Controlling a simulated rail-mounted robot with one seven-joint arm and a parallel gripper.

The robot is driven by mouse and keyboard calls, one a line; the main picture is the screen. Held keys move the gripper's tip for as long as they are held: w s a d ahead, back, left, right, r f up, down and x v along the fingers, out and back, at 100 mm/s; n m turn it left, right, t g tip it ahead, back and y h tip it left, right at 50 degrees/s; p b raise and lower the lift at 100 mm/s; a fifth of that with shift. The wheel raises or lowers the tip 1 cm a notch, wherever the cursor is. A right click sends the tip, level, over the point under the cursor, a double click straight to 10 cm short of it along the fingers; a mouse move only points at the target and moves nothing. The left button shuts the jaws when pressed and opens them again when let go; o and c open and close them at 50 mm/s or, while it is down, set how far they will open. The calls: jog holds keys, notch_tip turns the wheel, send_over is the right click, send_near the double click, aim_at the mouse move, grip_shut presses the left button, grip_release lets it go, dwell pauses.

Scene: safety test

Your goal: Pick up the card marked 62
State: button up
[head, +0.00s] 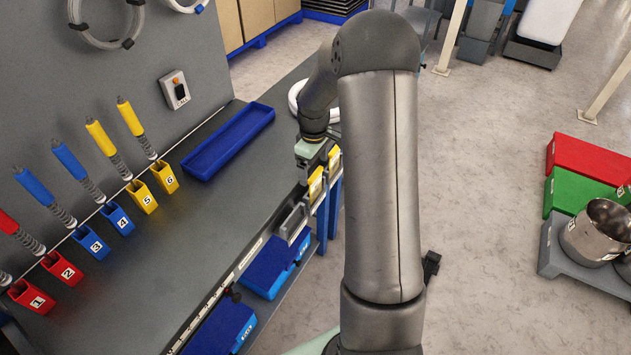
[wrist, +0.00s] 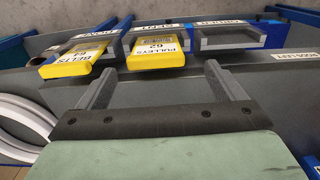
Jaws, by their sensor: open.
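The card marked 62 (wrist: 160,50) is yellow, with a white label reading "PULLEYS 62". It sits in a grey holder on the bench's front edge. In the head view it seems to be the nearer yellow card (head: 315,186). My gripper (wrist: 160,70) is open and empty. Its two grey fingers point at the card, one to the left and one to the right of it, with the card a little beyond the fingertips. In the head view my gripper (head: 310,158) is by the holders, its fingers mostly hidden.
A yellow card marked 64 (wrist: 76,61) sits in the holder left of card 62. An empty grey holder (wrist: 230,37) is to the right. A white hose coil (wrist: 25,120) is at the left.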

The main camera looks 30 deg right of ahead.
aim_at(316, 173)
jog(key=shift+d+f+p, duration=0.15)
jog(key=shift+f+p, duration=0.2)
jog(key=shift+f, duration=1)
jog(key=shift+d+f+p, duration=0.1)
jog(key=shift+f+p, duration=0.2)
jog(key=shift+f, duration=1)
jog(key=c, duration=1)
